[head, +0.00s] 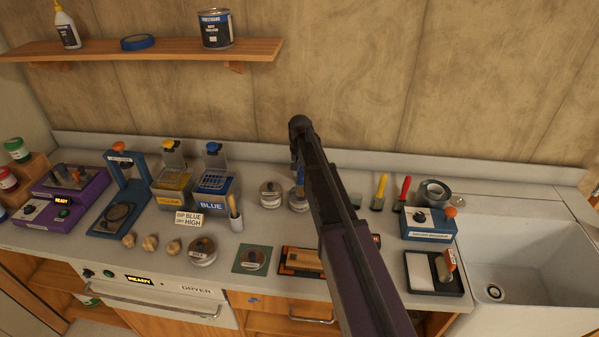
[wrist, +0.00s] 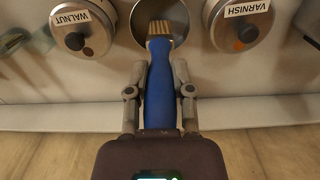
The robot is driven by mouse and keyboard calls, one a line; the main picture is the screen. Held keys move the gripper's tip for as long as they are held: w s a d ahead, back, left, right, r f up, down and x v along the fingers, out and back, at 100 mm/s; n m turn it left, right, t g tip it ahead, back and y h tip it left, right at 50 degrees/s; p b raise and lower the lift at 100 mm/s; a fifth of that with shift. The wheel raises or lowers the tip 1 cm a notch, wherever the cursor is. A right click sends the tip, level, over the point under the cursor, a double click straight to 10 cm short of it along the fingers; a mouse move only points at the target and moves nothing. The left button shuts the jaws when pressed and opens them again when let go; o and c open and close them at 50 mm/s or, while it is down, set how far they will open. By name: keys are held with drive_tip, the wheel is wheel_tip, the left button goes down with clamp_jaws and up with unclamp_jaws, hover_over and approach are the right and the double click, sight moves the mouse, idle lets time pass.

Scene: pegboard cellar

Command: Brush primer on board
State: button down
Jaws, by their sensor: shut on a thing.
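In the wrist view my gripper (wrist: 158,82) is shut on the handle of a blue brush (wrist: 158,92). The brush's pale bristles point into or over the mouth of an open tin (wrist: 184,15); I cannot tell whether they touch what is inside. The tin's label does not show. In the head view a bit of the blue brush (head: 294,158) shows beside my arm, above the partly hidden tin (head: 297,201). A wooden board (head: 305,261) lies in a dark and orange holder (head: 287,268) at the counter's front, its right part hidden by my arm.
Lidded tins labelled WALNUT (wrist: 85,25) and VARNISH (wrist: 240,25) flank the open tin. Yellow-handled (head: 380,191) and red-handled (head: 402,192) brushes stand right of my arm. A blue device (head: 428,225) and a sink (head: 530,255) lie farther right. The wall is close behind.

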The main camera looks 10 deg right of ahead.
drive_tip(key=shift+s+f+b, duration=0.1)
drive_tip(key=shift+f+b, duration=0.2)
drive_tip(key=shift+f, duration=0.05)
idle(1.6)
drive_tip(key=shift+r, duration=0.1)
drive_tip(key=shift+r+p, duration=3.45)
drive_tip(key=shift+p, duration=0.1)
drive_tip(key=shift+f, duration=0.2)
